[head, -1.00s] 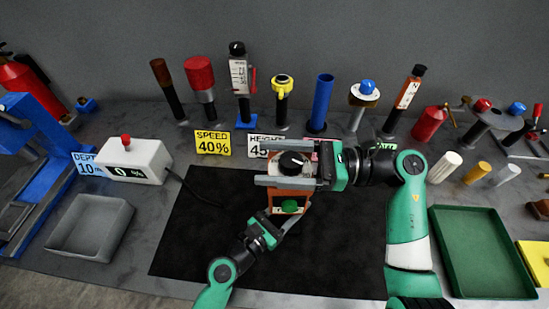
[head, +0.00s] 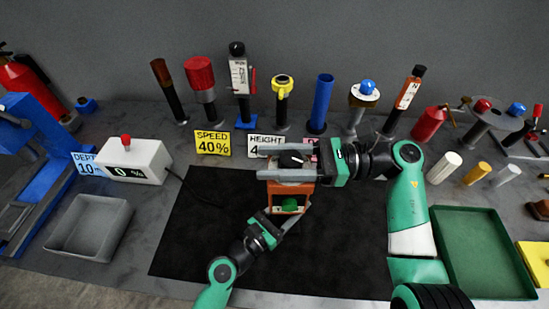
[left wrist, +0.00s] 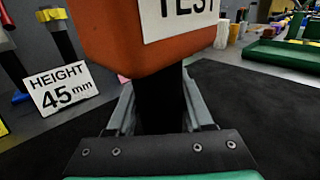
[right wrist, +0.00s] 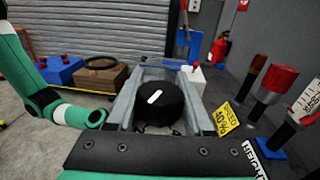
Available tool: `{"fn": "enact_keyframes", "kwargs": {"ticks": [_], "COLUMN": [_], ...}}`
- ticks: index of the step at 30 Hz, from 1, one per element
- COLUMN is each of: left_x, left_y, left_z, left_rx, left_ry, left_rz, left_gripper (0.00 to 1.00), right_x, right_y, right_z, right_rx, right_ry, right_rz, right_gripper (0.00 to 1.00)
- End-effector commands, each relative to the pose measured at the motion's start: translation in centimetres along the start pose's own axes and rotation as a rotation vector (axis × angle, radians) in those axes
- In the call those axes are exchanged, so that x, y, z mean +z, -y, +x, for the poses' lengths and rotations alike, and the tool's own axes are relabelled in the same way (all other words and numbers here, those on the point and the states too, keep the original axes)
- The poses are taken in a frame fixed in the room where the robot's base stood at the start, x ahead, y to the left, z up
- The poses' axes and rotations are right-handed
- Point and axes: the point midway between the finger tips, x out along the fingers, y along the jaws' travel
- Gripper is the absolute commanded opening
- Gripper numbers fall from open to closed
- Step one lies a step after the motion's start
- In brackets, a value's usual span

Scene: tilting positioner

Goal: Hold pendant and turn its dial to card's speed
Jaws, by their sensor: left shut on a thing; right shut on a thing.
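The pendant (head: 304,188) is an orange box with a green button, held upright over the black mat. Its TEST label shows in the left wrist view, above its dark handle (left wrist: 162,108). My left gripper (head: 284,221) is shut on that handle from below. The black dial (head: 293,157) on top has a white pointer mark, seen in the right wrist view (right wrist: 160,105). My right gripper (right wrist: 162,75) is shut on the dial, one finger on each side. The yellow card (head: 213,143) reads SPEED 40%. The white display box (head: 137,160) shows 0 %.
A white HEIGHT card (head: 264,146), partly hidden by my right gripper, stands behind the pendant. A blue DEPTH card (head: 87,163) is at the left. Several upright tools line the back. A grey tray (head: 92,228) and a green tray (head: 482,250) flank the black mat (head: 190,240).

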Motion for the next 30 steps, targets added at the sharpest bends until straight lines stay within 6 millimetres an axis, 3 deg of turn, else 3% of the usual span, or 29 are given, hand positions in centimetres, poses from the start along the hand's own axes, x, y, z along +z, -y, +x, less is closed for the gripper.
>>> {"fn": "enact_keyframes", "kwargs": {"ticks": [15, 16, 18, 21, 30], "left_x": [-0.09, -0.09, -0.09, -0.10, -0.10], "left_y": [0.12, 0.11, 0.11, 0.11, 0.11], "left_z": [0.00, 0.00, 0.00, -0.01, -0.01], "left_rx": [-0.003, -0.003, -0.003, -0.003, -0.003], "left_ry": [-0.002, -0.002, -0.002, -0.002, -0.002], "left_rz": [0.004, 0.004, 0.003, 0.003, 0.002], "left_gripper": [0.00, 0.00, 0.00, 0.00, 0.00], "right_x": [-0.13, -0.12, -0.11, -0.07, 0.17], "right_y": [-0.39, -0.40, -0.40, -0.39, -0.37], "right_z": [-0.03, -0.03, -0.02, -0.02, -0.04], "right_rx": [0.056, 0.056, 0.056, 0.056, 0.055], "right_ry": [0.003, 0.003, 0.004, 0.004, 0.004], "right_rz": [0.002, 0.002, 0.002, 0.001, -0.001], "right_gripper": [0.00, 0.53, 0.66, 0.82, 0.82]}}
